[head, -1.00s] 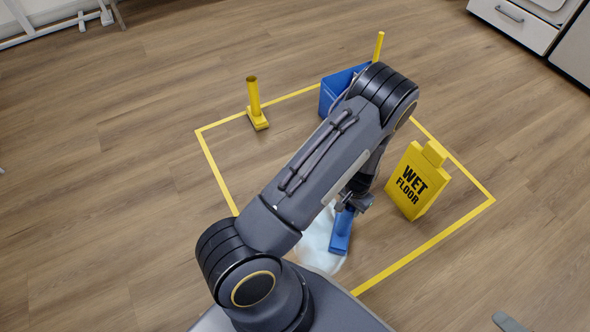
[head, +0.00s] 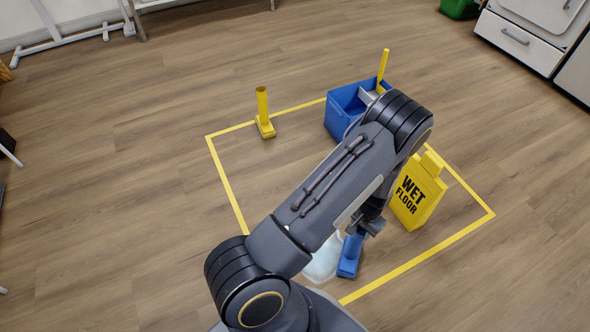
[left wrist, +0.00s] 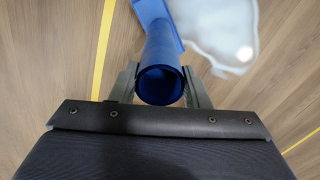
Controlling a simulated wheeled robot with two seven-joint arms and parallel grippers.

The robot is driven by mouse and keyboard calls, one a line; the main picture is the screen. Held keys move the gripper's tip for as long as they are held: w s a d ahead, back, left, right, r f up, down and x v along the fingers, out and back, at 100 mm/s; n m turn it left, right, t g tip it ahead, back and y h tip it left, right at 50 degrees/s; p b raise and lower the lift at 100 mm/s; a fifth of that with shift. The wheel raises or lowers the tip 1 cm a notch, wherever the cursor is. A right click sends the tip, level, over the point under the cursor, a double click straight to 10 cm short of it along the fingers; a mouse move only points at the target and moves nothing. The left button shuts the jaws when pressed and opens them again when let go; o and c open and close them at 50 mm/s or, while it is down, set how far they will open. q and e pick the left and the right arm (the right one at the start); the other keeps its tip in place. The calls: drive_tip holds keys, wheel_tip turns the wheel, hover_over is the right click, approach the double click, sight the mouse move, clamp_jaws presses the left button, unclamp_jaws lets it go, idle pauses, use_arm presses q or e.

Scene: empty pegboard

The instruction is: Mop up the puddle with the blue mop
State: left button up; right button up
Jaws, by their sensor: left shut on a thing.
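The blue mop (head: 349,262) stands near the front of the taped area, its head on the floor. My left gripper (head: 366,226) is shut on its handle, which also shows between the fingers in the left wrist view (left wrist: 160,70). The pale puddle (head: 322,262) lies left of the mop head in the head view and is partly hidden by my left arm. In the left wrist view the puddle (left wrist: 215,28) is at the upper right, beside the mop head (left wrist: 158,12). My right gripper is not in view.
Yellow tape (head: 228,188) marks a square on the wood floor. A yellow wet floor sign (head: 418,192) stands right of my gripper. A blue bucket (head: 342,112) and a yellow mop (head: 263,112) stand at the back. The left of the square is clear.

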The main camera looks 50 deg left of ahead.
use_arm(q)
wheel_tip(320, 180, up, 6)
drive_tip(key=p, duration=0.3)
drive_tip(key=shift+r+p, duration=0.2)
drive_tip(key=shift+p, duration=0.15)
